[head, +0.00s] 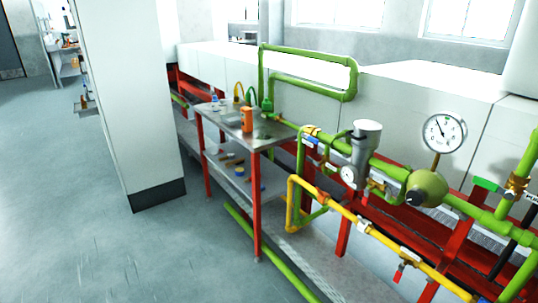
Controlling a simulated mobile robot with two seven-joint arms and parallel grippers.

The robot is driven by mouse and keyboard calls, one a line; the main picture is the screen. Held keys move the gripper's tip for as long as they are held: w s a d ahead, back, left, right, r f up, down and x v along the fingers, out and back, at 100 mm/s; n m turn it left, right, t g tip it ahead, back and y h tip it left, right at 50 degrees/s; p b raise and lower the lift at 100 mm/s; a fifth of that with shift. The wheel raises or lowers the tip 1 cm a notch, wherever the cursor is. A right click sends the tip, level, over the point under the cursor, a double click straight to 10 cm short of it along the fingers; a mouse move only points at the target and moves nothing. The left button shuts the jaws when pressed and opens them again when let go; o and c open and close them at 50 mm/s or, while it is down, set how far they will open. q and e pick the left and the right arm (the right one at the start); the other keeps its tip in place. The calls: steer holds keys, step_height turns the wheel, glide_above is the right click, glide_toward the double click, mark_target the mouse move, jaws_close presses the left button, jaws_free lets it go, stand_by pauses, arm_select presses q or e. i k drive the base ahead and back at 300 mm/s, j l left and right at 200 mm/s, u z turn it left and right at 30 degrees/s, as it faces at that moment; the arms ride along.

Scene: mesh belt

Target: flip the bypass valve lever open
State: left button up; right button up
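Several valves sit on the pipework at the right of the head view, and I cannot tell which is the bypass valve. A green lever (487,184) lies beside a brass valve body (516,187) on the green pipe at the far right. A red lever (399,273) hangs down under a valve on the yellow pipe (436,279), low at right. Another small brass fitting (312,130) with an orange-red part is on the green pipe right of the table. Neither of my grippers shows.
A red-legged metal table (257,211) holds an orange can (247,119) and small items. A large dial gauge (444,132) and a grey cylinder (366,140) rise above the pipes. A white pillar (125,90) stands at left. The grey floor (70,210) is clear at left.

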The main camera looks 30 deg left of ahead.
mark_target(308, 158)
steer(key=i+u, duration=0.2)
steer(key=u, duration=0.15)
steer(key=i+j+u, duration=0.1)
steer(key=u, duration=0.3)
steer(key=i+j, duration=0.1)
